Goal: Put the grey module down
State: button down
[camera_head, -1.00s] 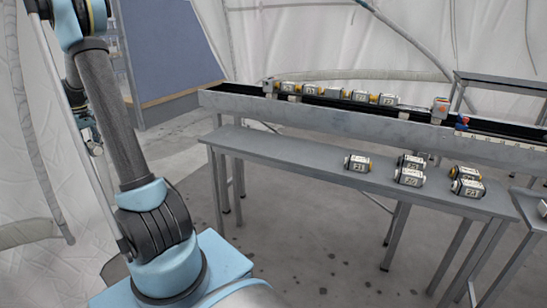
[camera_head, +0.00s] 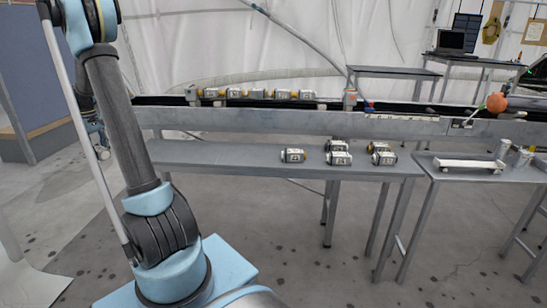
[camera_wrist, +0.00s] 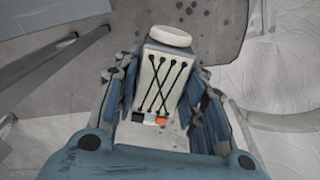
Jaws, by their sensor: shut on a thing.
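In the wrist view my gripper (camera_wrist: 163,88) is shut on a light grey-white module (camera_wrist: 168,68). The module has dark crossed lines on its face, a round pale end at the top and a small orange piece at its lower end. Blue and grey fingers press on both its sides, with floor behind it. The held module cannot be made out in the head view. Several similar grey modules, such as this one (camera_head: 293,155), lie grouped on the right half of the long grey bench (camera_head: 205,155).
Behind the bench runs a conveyor (camera_head: 330,122) carrying a row of modules (camera_head: 257,93). A side table (camera_head: 450,178) at the right holds a white tray (camera_head: 468,164) and metal cylinders (camera_head: 502,148). The bench's left half is bare. A laptop (camera_head: 450,42) stands on a table behind.

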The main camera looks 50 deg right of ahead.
jog(key=shift+d, duration=0.35)
jog(key=shift+d, duration=0.1)
jog(key=shift+n, duration=0.5)
jog(key=s+d, duration=0.1)
jog(key=d, duration=0.3)
jog(key=s+d+r, duration=0.1)
jog(key=d, duration=0.3)
jog(key=s+d+r, duration=0.1)
jog(key=s+d, duration=0.1)
jog(key=d, duration=0.3)
jog(key=s+d+r+n, duration=0.1)
jog(key=s+d+r, duration=0.1)
jog(key=s+d, duration=0.5)
notch_tip(320, 180, up, 3)
jog(key=n, duration=0.3)
send_over(216, 154)
jog(key=shift+a+f, duration=0.1)
jog(key=shift+f, duration=4.8)
jog(key=c, duration=1)
grip_release()
jog(key=shift+f, duration=0.1)
